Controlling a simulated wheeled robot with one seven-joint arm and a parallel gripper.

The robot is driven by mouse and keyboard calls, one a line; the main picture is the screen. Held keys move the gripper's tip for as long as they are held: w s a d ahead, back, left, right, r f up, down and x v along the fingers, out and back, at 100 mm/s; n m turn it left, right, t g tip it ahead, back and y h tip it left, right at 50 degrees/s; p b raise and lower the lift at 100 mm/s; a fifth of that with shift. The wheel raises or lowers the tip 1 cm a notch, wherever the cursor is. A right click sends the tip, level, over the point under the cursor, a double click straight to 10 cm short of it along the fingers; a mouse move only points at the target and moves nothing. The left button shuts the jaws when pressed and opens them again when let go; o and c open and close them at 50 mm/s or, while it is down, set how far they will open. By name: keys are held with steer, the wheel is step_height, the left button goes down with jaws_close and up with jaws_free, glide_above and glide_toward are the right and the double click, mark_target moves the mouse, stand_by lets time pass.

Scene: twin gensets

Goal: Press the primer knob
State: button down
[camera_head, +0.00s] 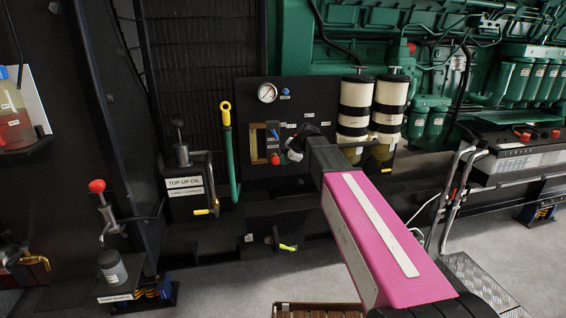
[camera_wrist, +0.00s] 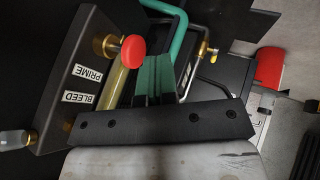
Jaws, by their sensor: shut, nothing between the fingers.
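The primer knob (camera_wrist: 132,51) is a round red knob on a brass stem, beside the PRIME label in the wrist view. In the head view the red knob (camera_head: 276,159) sits low on the dark gauge panel. My gripper (camera_wrist: 157,62) is shut and empty. In the head view my gripper (camera_head: 297,145) is at the panel, right of the knob, partly hidden by my arm. I cannot tell its depth from the knob.
A BLEED label (camera_wrist: 78,98) and a pale knob (camera_wrist: 15,138) are on the same panel. A green tube (camera_head: 234,165) with a yellow handle stands left of the knob. Two filters (camera_head: 355,110) are at the right. A pressure gauge (camera_head: 267,93) is above. A top-up oil can (camera_head: 188,188) is at the left.

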steer(key=v, duration=0.7)
steer(key=shift+s+d+r, duration=0.15)
steer(key=shift+d+r, duration=0.05)
steer(key=shift+r, duration=0.1)
stand_by(0.6)
